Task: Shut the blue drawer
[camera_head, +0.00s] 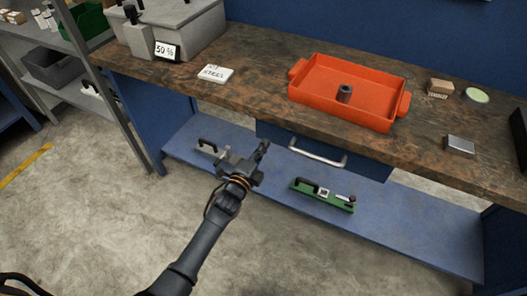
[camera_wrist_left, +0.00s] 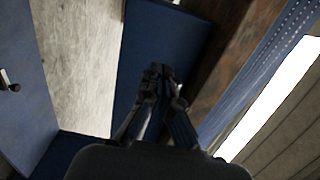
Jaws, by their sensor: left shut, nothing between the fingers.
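The blue drawer (camera_head: 275,133) is under the wooden top of the workbench, with a silver bar handle (camera_head: 318,151) on its front. From this angle I cannot tell how far it stands out. My left gripper (camera_head: 265,147) is shut and empty, in front of the drawer's left part and left of the handle. In the left wrist view the fingers (camera_wrist_left: 160,70) are together, pointing at a dark blue panel (camera_wrist_left: 165,35). Whether they touch it is unclear. My right gripper is not in view.
A green tool (camera_head: 322,196) lies on the blue lower shelf (camera_head: 420,225). Grey shelving stands at left; floor in front is clear.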

